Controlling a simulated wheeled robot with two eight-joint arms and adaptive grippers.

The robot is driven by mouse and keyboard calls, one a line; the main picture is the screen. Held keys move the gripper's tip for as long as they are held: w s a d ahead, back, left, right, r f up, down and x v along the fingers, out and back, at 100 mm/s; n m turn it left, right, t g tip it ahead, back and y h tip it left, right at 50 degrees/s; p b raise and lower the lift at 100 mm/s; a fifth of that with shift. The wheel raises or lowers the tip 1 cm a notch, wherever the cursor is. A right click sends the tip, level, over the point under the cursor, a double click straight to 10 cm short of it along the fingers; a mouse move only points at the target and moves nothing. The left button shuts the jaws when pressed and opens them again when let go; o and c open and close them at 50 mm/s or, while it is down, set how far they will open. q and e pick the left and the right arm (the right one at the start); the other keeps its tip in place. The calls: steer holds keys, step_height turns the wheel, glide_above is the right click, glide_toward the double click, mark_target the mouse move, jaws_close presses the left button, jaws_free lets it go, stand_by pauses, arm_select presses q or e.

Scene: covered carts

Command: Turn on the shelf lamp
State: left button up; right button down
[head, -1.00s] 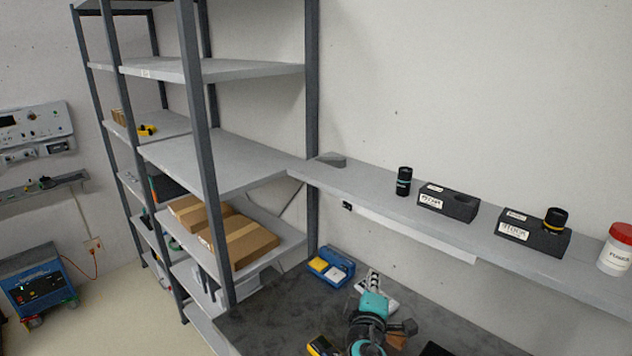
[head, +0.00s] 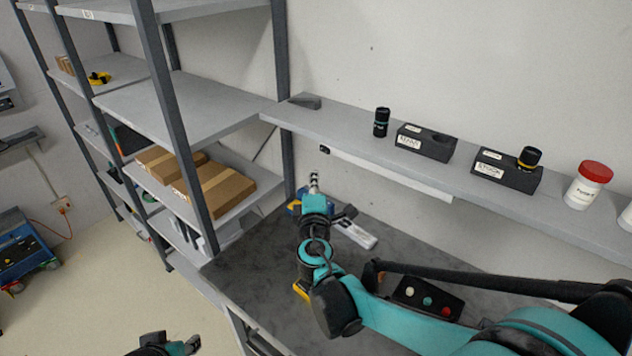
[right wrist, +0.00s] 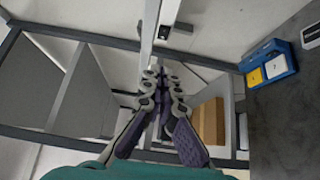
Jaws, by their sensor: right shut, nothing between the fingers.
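The shelf lamp (head: 385,172) is a long white bar under the front of the wall shelf. A small black switch block (head: 324,149) sits at its left end. The switch also shows as a dark block in the right wrist view (right wrist: 163,31). My right gripper (head: 314,176) is shut and empty, just below the switch in the head view. In the right wrist view its closed fingers (right wrist: 164,74) point up toward the switch, with a gap in the picture. Part of my left arm's end (head: 165,345) shows at the bottom left edge; its fingers are not clear.
The wall shelf (head: 290,117) carries black holders, dark cylinders and a red-lidded jar (head: 588,186). A rack with cardboard boxes (head: 217,186) stands left. A blue box with a yellow block (right wrist: 268,65) and a button box (head: 428,300) are on the dark workbench (head: 262,255).

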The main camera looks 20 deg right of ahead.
glide_toward(324, 150)
steer(key=w+a, duration=0.2)
steer(key=w, duration=0.1)
steer(key=w+d+b, duration=0.1)
steer(key=w+d, duration=0.1)
steer(key=shift+w+d, duration=0.1)
steer(key=shift+d, duration=0.3)
steer(key=shift+w+d, duration=0.2)
steer(key=shift+d, duration=0.15)
